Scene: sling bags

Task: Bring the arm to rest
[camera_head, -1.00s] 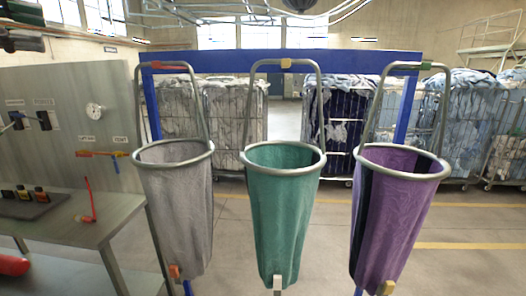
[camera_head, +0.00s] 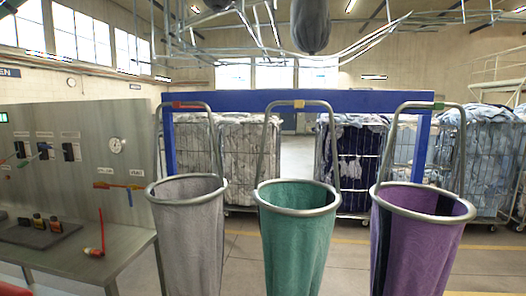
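Neither of my grippers can be made out in the head view. A dark shape (camera_head: 9,7) is cut off at the top left corner, and I cannot tell what it is. Three open sling bags hang side by side in front of a blue frame (camera_head: 300,101): a grey bag (camera_head: 190,240), a green bag (camera_head: 295,238) and a purple bag (camera_head: 420,245). Each has a metal rim and a tall hoop, with a red, yellow or green tag at the top. Their lower ends are outside the picture.
A grey bench (camera_head: 105,262) with a panel stands at the left. A red tool (camera_head: 97,248) and small dark bottles (camera_head: 38,222) lie on it. Filled cage trolleys (camera_head: 250,160) stand behind the frame. A dark bag (camera_head: 311,32) hangs overhead among rails.

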